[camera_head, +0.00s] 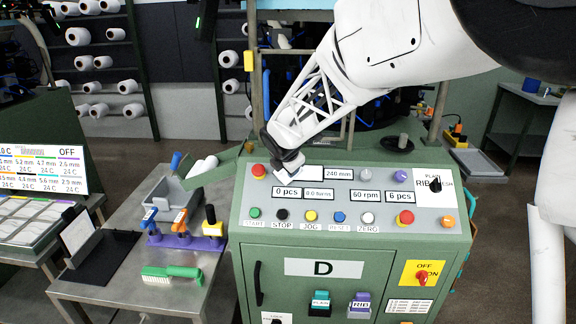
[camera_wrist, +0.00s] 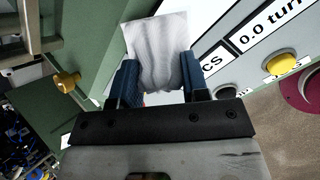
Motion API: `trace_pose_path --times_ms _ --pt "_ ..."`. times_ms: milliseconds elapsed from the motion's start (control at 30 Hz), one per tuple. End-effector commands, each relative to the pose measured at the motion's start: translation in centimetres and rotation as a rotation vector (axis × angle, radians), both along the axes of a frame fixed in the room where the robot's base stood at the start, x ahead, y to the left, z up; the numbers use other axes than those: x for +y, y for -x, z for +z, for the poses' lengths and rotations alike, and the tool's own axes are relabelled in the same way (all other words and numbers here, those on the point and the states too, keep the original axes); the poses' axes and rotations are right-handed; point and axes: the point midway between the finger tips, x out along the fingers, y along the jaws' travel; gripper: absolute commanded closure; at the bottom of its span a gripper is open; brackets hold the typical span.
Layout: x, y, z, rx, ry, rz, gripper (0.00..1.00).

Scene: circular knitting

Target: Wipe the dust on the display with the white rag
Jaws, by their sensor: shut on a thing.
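My gripper (camera_head: 290,163) is over the upper left of the green control panel (camera_head: 345,206), its jaws pointing down at it. In the wrist view, the two dark blue fingers (camera_wrist: 158,85) are shut on the white rag (camera_wrist: 158,42), which hangs creased beyond the fingertips. The rag shows only as a small pale patch in the head view (camera_head: 284,177). The white display (camera_head: 308,173) lies right at the gripper and rag, partly covered. In the wrist view a white panel surface shows beside the rag. I cannot make out dust, or whether the rag touches the display.
A red button (camera_head: 258,170) and several other buttons surround the display, with a selector switch (camera_head: 435,185) at the right. A side table at the left holds a grey bin (camera_head: 168,196), colored-handled tools and a green brush (camera_head: 172,273).

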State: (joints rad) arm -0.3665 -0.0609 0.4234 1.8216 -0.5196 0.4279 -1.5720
Motion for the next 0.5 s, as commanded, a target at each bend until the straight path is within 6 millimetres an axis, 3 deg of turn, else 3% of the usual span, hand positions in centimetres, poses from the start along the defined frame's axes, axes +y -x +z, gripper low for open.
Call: trace_pose_path --times_ms 500 --pt "-0.36 -0.21 -0.27 0.0 0.0 0.0 0.93"
